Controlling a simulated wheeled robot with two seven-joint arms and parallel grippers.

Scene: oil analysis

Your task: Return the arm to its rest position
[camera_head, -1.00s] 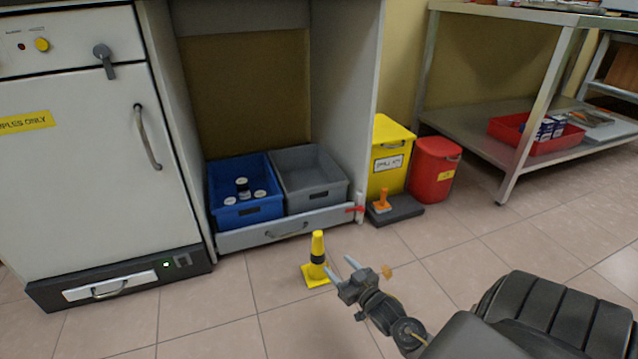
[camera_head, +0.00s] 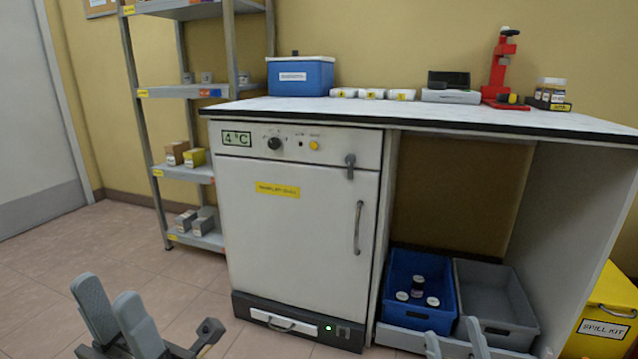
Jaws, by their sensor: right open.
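My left gripper (camera_head: 106,292) is at the lower left, above the tiled floor. Its two grey fingers are apart and nothing shows between them. My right gripper (camera_head: 452,335) is at the bottom edge, in front of the drawer below the blue bin. Most of both arms is out of view.
A white cabinet (camera_head: 290,215) marked 4 °C stands under the worktop (camera_head: 430,112). Beside it are a blue bin (camera_head: 433,318) with several jars and an empty grey bin (camera_head: 520,345). A yellow spill kit (camera_head: 607,300) stands right, a shelf rack (camera_head: 175,92) left. Floor is clear at left.

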